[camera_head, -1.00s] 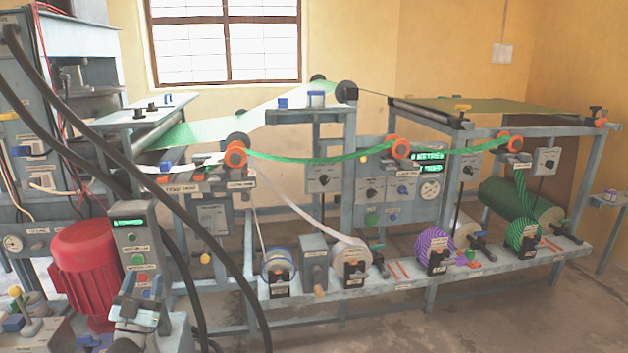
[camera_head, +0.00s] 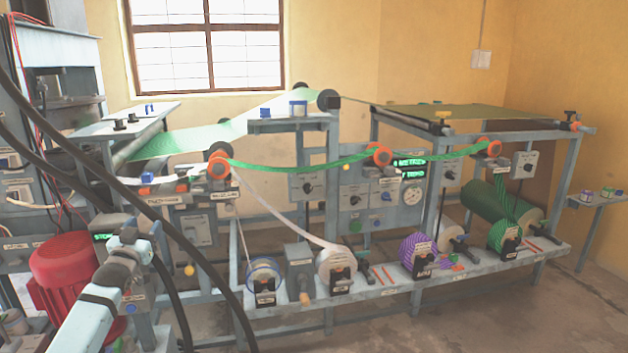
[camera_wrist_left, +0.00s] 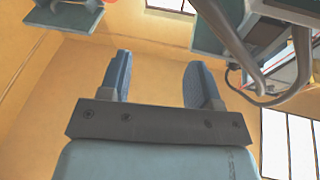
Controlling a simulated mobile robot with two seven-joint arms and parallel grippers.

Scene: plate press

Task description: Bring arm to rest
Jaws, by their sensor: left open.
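My left arm enters the head view from the lower left, and its gripper (camera_head: 130,236) is at the far end of the pale blue arm link, in front of the machine's left side. The gripper is small there and its fingers are hard to make out. In the left wrist view the gripper (camera_wrist_left: 159,80) has its two blue-grey fingers well apart. Nothing is between them; yellow wall shows behind. My right gripper is in neither view.
A red motor (camera_head: 70,275) stands close beside my left arm. Thick black cables (camera_head: 130,195) hang across the space near it. The long machine frame (camera_head: 405,290) carries several rolls and green webs. Open floor (camera_head: 480,320) lies in front at the right.

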